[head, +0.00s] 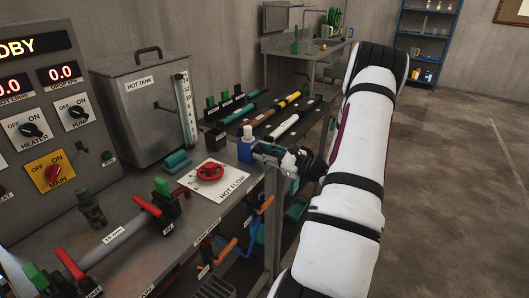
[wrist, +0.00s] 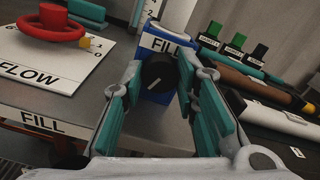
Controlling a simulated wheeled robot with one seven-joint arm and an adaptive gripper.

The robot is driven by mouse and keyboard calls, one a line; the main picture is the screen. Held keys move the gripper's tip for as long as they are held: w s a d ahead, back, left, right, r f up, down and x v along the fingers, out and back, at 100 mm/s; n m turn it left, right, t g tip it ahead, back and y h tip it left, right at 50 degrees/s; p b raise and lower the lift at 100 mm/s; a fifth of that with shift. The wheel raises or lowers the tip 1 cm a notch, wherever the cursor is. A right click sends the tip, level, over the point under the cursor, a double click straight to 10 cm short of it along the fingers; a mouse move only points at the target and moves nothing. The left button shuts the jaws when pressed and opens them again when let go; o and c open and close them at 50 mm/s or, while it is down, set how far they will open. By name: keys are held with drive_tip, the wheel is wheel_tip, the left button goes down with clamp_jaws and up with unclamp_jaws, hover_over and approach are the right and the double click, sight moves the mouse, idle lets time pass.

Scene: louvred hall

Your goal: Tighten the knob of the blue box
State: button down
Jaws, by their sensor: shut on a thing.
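The blue box (head: 246,153) stands at the right edge of the grey bench in the head view, with a white part on top. In the wrist view the blue box (wrist: 153,97) carries a FILL label, and its black knob (wrist: 156,79) with a pale pointer line faces me. My gripper (wrist: 160,73) has its teal-padded fingers on both sides of the knob, shut on it. In the head view my gripper (head: 263,153) reaches the box from the right and hides the knob.
A red handwheel (head: 208,172) on the white HOT FLOW plate (head: 224,184) is left of the box. Behind are labelled switches and coloured pipes (head: 270,117). The hot tank (head: 145,110) stands further back. Open floor lies at right.

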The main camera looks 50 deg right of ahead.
drive_tip(key=m+p, duration=0.1)
drive_tip(key=m, duration=0.3)
drive_tip(key=shift+m, duration=0.3)
drive_tip(key=m+p, duration=0.1)
drive_tip(key=m, duration=0.2)
drive_tip(key=shift+m+p, duration=0.3)
drive_tip(key=m+p, duration=0.2)
drive_tip(key=m, duration=0.5)
drive_tip(key=shift+d, duration=0.1)
drive_tip(key=m+p, duration=0.1)
drive_tip(key=m, duration=0.3)
drive_tip(key=shift+f+p, duration=0.1)
drive_tip(key=shift+p, duration=0.25)
drive_tip(key=m+p, duration=0.1)
drive_tip(key=m, duration=0.3)
drive_tip(key=m+p, duration=0.1)
drive_tip(key=m, duration=0.3)
drive_tip(key=shift+f+m+p, duration=0.1)
drive_tip(key=shift+m+p, duration=0.2)
drive_tip(key=shift+m, duration=1.5)
